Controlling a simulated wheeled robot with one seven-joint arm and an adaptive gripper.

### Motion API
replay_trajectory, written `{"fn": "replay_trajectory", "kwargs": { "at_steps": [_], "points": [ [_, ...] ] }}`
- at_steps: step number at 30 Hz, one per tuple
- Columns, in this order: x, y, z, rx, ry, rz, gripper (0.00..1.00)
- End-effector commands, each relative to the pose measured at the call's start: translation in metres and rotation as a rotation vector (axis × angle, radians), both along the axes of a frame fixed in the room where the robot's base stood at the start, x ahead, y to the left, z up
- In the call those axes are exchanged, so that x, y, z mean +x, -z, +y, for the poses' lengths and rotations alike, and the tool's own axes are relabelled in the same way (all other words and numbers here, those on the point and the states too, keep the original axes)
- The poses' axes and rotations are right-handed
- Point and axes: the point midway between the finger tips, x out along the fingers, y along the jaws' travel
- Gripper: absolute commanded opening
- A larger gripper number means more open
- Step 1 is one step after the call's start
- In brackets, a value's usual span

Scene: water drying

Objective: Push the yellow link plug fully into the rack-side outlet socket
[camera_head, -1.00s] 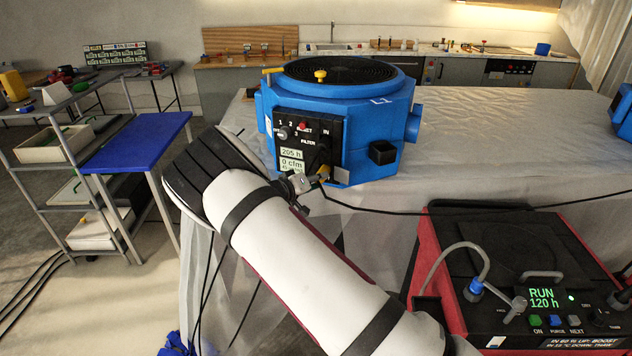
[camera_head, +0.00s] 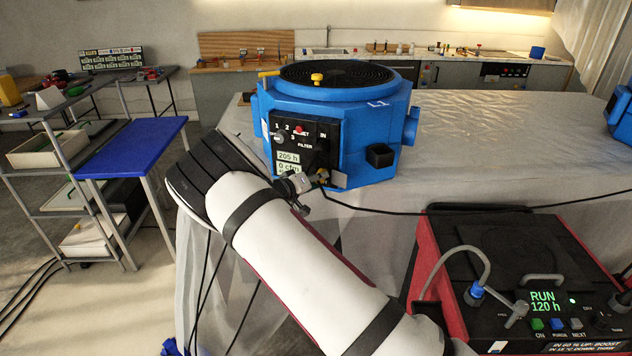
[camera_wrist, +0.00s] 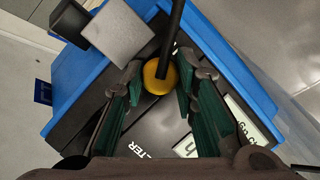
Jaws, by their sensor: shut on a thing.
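The yellow link plug (camera_wrist: 160,80) shows as a round yellow head with a black cable running up from it in the wrist view. My gripper (camera_wrist: 157,85) has its dark green-padded fingers on both sides of it and is shut on it. The plug is over the black control panel (camera_wrist: 150,125) of the blue air mover (camera_head: 350,110). In the head view, my gripper (camera_head: 312,181) is at the panel's lower edge, and only a speck of yellow shows there. The rack-side outlet socket cannot be made out; I cannot tell how deep the plug sits.
A grey block (camera_wrist: 120,32) stands close beside the plug. A black cable (camera_head: 400,211) runs right across the covered table (camera_head: 490,150). A red and black unit (camera_head: 500,250) with a RUN display stands at right. A blue-topped table (camera_head: 135,147) and a shelf are at left.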

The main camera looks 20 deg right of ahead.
Motion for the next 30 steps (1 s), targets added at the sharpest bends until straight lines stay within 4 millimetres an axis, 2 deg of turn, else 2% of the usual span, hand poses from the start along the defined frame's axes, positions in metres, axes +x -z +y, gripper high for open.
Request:
{"fn": "replay_trajectory", "kwargs": {
  "at_steps": [7,8,10,22,26,30],
  "points": [
    [0.005,0.0,-0.003,-0.001,0.0,-0.001,0.0],
    [0.004,0.0,-0.003,0.0,-0.001,-0.001,0.33],
    [0.004,0.0,-0.003,0.0,-0.001,-0.001,0.49],
    [0.002,-0.001,0.001,0.001,-0.001,0.0,0.5],
    [-0.008,-0.005,0.014,0.002,-0.003,0.0,0.5],
    [-0.024,-0.013,0.036,0.001,-0.004,0.001,0.5]
  ]
}}
